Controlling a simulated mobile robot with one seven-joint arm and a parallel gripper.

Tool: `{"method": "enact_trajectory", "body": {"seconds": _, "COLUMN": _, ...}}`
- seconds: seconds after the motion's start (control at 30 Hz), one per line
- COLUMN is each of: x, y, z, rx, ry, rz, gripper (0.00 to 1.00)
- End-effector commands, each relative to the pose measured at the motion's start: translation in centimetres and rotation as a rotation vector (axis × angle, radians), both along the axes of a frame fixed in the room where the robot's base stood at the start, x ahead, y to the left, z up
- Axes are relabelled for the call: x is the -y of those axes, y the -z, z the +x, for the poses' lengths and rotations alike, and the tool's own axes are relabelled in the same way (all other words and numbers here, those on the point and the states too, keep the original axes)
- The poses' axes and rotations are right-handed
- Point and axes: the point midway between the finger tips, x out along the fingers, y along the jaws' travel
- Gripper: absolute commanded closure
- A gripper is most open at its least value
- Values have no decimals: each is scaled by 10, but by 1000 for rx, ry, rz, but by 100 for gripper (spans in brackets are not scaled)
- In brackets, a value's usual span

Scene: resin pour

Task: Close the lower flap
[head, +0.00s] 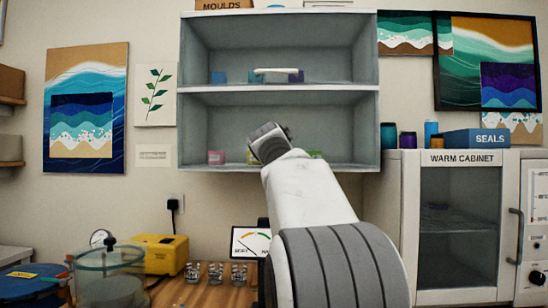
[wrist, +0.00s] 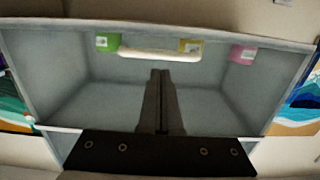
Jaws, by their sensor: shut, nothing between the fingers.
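The wall cabinet (head: 376,130) has an upper and a lower compartment. In the wrist view, which is upside down, a white bar handle (wrist: 160,54) lies across the lower compartment near its bottom edge. It appears to belong to a clear lower flap, whose panel I cannot make out. The flap looks lowered, but I cannot tell whether it is flush. My gripper (head: 287,130) is shut and empty in front of the lower compartment. Its fingers (wrist: 161,74) point towards the opening, apart from the handle in the picture. The arm hides the lower handle in the head view.
A similar white handle (head: 277,71) crosses the upper compartment. The warm cabinet (head: 458,220) stands at right. A glass pot (head: 110,275) and a yellow pump (head: 160,254) are at lower left.

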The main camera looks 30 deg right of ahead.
Motion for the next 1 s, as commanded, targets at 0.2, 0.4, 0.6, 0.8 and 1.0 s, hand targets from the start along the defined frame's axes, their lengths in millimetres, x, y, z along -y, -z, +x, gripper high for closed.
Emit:
{"method": "enact_trajectory", "body": {"seconds": 0.2, "x": -19, "y": 33, "z": -26, "rx": -3, "ry": -2, "rz": 0, "gripper": 100}}
{"method": "enact_trajectory", "body": {"seconds": 0.4, "x": -32, "y": 55, "z": -47, "rx": -2, "ry": -2, "rz": 1, "gripper": 100}}
{"method": "enact_trajectory", "body": {"seconds": 0.6, "x": -40, "y": 66, "z": -59, "rx": -2, "ry": -1, "rz": 1, "gripper": 100}}
{"method": "enact_trajectory", "body": {"seconds": 0.8, "x": -42, "y": 67, "z": -63, "rx": -2, "ry": 0, "rz": 3, "gripper": 100}}
{"method": "enact_trajectory", "body": {"seconds": 1.0, "x": -51, "y": 85, "z": -76, "rx": -47, "ry": -11, "rz": 34, "gripper": 100}}
